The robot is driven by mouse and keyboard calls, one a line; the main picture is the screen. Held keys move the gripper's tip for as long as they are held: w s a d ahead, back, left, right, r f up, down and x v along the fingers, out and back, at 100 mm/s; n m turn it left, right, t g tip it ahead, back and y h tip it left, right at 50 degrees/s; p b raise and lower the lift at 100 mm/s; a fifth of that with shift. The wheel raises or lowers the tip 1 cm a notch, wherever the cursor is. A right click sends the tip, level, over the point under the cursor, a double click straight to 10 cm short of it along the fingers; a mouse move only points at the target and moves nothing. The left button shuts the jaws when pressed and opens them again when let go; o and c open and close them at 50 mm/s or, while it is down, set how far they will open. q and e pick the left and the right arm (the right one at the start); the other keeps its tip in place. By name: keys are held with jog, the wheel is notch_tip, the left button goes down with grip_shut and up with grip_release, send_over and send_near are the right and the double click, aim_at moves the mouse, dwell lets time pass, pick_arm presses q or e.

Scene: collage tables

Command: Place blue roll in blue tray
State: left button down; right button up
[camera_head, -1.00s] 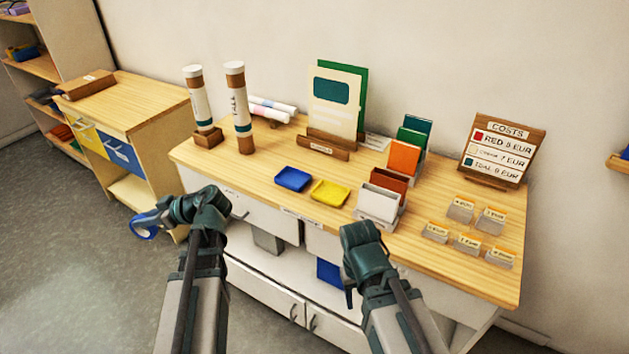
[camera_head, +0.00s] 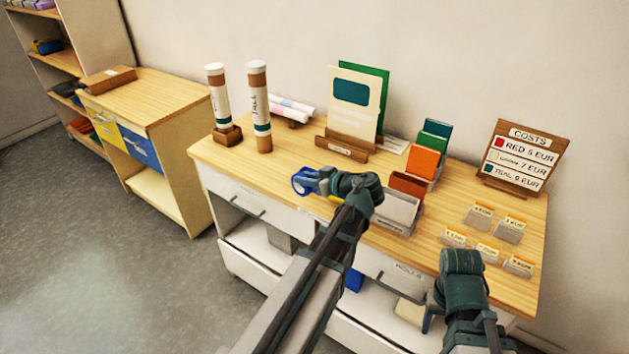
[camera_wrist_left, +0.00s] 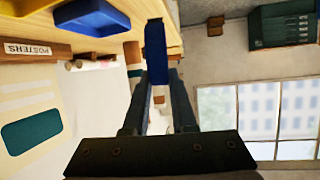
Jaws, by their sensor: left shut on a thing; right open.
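The blue roll (camera_head: 302,181) is a ring of blue tape. My left gripper (camera_head: 322,181) is shut on it and holds it over the table. In the left wrist view the roll (camera_wrist_left: 155,52) shows edge-on between the fingertips. The blue tray (camera_wrist_left: 92,17) lies on the table and shows at the top left of that view, beside the roll and apart from it in the picture. In the head view the roll and gripper largely hide the tray. My right gripper (camera_head: 430,315) is open, low in front of the table's right part.
A yellow tray (camera_wrist_left: 28,6) is next to the blue one. Two upright poster tubes (camera_head: 259,105) stand at the left of the table. A card holder (camera_head: 396,212) stands just right of my left gripper. A poster stand (camera_head: 343,148) is behind it.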

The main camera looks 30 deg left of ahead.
pick_arm(q)
jog(key=w+d+m+t+h, duration=0.1)
jog(key=w+d, duration=0.3)
jog(key=d, duration=0.2)
jog(key=w+d+m+t, duration=0.1)
jog(key=w+d+t, duration=0.15)
jog(key=d, duration=0.35)
jog(key=shift+g, duration=0.45)
jog(key=s+b+x, duration=0.1)
jog(key=x, duration=0.4)
jog(key=a+r+b+x, duration=0.1)
jog(key=b+x, duration=0.1)
jog(key=x, duration=0.4)
jog(key=s+a+b+x, duration=0.1)
jog(key=x, duration=0.4)
jog(key=shift+s+a+r+b, duration=0.15)
jog(key=shift+s+r+b, duration=0.05)
jog(key=shift+s+b, duration=0.1)
jog(key=shift+f, duration=0.2)
jog(key=c, duration=0.7)
grip_release()
jog(key=shift+r, duration=0.1)
